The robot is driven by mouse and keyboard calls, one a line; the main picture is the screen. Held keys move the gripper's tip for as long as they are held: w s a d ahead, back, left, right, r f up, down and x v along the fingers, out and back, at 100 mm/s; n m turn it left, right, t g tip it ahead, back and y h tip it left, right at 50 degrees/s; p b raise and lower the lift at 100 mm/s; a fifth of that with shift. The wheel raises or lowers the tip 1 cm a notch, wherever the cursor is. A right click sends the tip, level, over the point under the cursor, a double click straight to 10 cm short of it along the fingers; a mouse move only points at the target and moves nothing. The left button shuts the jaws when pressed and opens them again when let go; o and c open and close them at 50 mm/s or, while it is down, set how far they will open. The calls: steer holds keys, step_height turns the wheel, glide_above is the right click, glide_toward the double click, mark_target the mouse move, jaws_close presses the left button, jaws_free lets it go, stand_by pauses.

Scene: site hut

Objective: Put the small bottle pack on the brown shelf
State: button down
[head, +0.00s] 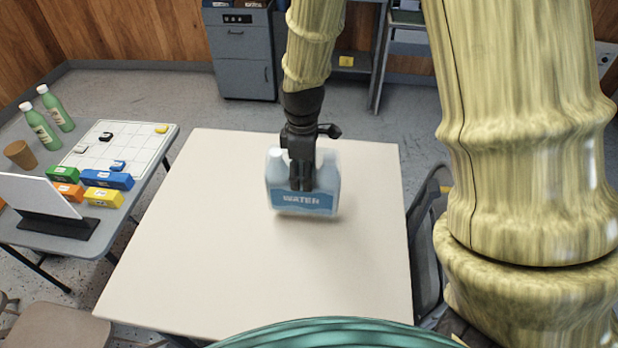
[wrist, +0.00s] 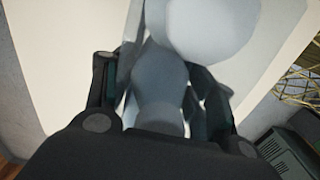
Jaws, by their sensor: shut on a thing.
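The small bottle pack (head: 305,203) is a clear-wrapped set of pale bottles with a blue WATER label. It is upright at the cream table (head: 200,250), towards its back right; I cannot tell whether its base touches the top. My gripper (head: 301,186) comes down from above and is shut on the pack. In the wrist view, a pale bottle of the pack (wrist: 160,90) sits between the fingers of my gripper (wrist: 165,100). A shelf unit (head: 352,75) stands at the back, partly hidden by my arm; I cannot make out a brown shelf for certain.
A grey side table (head: 85,240) on the left holds green bottles (head: 42,130), a brown cup (head: 20,154), coloured boxes (head: 107,179) and a white board (head: 118,148). A grey cabinet (head: 243,72) stands behind. A dark chair (head: 428,240) is at the right. The cream table is otherwise clear.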

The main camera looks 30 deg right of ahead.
steer(key=w+a+p, duration=0.2)
steer(key=w+a, duration=0.2)
steer(key=w, duration=0.6)
steer(key=shift+w+a+f, duration=0.15)
steer(key=shift+a+f, duration=0.1)
steer(key=shift+f, duration=0.2)
steer(key=shift+f+p, duration=0.15)
steer(key=shift+p, duration=0.15)
steer(key=shift+f+p, duration=0.55)
steer(key=shift+f, duration=1.05)
steer(key=c, duration=0.5)
jaws_free()
steer(key=shift+f, duration=0.15)
